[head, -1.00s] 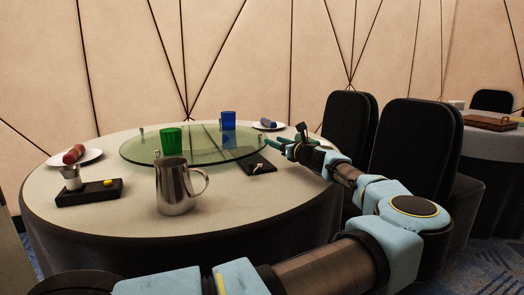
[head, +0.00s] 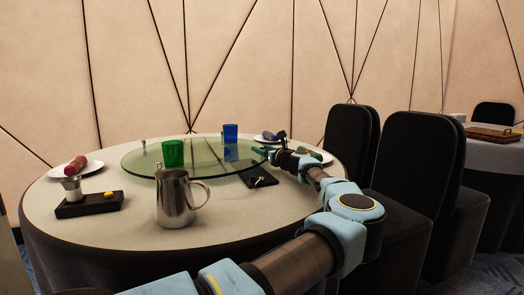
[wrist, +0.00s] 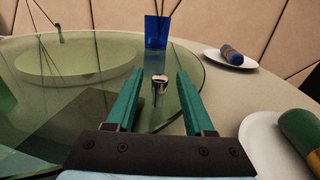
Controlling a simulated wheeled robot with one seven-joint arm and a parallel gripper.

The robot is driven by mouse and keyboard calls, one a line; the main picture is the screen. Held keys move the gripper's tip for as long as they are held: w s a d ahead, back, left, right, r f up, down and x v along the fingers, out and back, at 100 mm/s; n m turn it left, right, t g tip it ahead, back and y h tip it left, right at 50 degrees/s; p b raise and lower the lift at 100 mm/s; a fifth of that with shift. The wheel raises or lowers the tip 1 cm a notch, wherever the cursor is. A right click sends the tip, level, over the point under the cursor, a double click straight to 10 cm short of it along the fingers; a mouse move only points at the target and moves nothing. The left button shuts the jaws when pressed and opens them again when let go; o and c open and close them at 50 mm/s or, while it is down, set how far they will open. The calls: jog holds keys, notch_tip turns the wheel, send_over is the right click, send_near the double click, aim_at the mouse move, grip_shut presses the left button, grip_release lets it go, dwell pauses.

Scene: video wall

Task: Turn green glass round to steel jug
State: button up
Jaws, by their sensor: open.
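The green glass (head: 173,154) stands on the clear glass turntable (head: 150,172), behind the steel jug (head: 174,200) in the head view. The jug stands on the tablecloth in front of the turntable, handle to the right. The blue glass (head: 230,134) stands on the turntable's far right part; it also shows in the wrist view (wrist: 157,32). My gripper (head: 262,151) is at the turntable's right edge. In the wrist view its two teal fingers (wrist: 158,88) are open, with a small metal knob (wrist: 159,80) at the turntable's rim between and beyond them, apparently untouched.
A dark mat (head: 262,179) lies below my gripper. Plates with rolled items stand at left (head: 95,166) and right (wrist: 250,62). Black chairs (head: 415,160) stand right of the table.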

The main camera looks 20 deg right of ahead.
grip_shut()
dwell(0.4)
dwell(1.0)
